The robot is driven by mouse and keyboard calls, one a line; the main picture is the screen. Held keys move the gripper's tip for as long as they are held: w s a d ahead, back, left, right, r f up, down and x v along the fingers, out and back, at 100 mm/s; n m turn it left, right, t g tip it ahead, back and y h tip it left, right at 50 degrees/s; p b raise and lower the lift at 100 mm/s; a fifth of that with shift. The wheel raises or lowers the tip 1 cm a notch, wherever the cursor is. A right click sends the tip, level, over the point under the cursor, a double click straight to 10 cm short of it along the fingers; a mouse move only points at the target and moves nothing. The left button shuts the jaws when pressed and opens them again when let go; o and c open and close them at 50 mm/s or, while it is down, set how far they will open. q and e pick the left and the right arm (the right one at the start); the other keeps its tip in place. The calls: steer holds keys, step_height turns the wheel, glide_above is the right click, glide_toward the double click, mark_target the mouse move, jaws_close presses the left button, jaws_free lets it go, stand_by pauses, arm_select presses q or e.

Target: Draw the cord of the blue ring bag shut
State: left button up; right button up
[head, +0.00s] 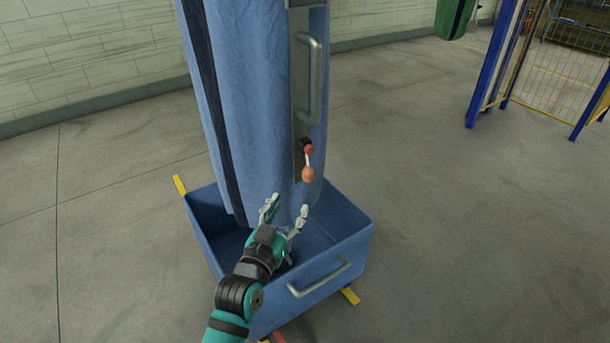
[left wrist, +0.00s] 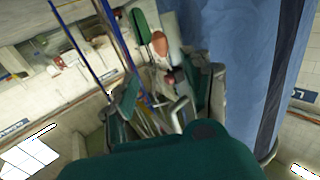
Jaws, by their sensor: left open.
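The blue bag (head: 245,100) hangs tall and upright, with a dark vertical strip, its lower end inside a blue open bin. On its right side a short pale cord (head: 307,160) runs from a red and black fitting (head: 306,147) down to an orange knob (head: 308,174). My left gripper (head: 286,211) is open just below and left of the knob, close to the bag; nothing shows held. In the left wrist view, the orange knob (left wrist: 159,38) shows beyond the spread fingers (left wrist: 174,88), and the bag (left wrist: 240,60) fills the right side. My right gripper is not in view.
The blue bin (head: 345,245) has high walls and a metal handle (head: 320,277) at the front. A vertical metal handle (head: 313,80) stands beside the bag. Yellow floor marks (head: 350,296) lie near the bin. A blue and yellow fence (head: 545,70) stands far right; the floor between is clear.

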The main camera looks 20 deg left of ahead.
mark_target(306, 177)
arm_select(q)
steer(key=w+b, duration=0.1)
steer(key=w, duration=1.2)
steer(key=shift+w+d+f, duration=0.1)
steer(key=shift+w, duration=0.45)
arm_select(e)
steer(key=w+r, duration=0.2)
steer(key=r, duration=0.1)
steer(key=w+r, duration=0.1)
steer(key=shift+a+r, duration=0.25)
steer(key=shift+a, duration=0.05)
arm_select(q)
jaws_close()
steer(key=shift+b, duration=0.3)
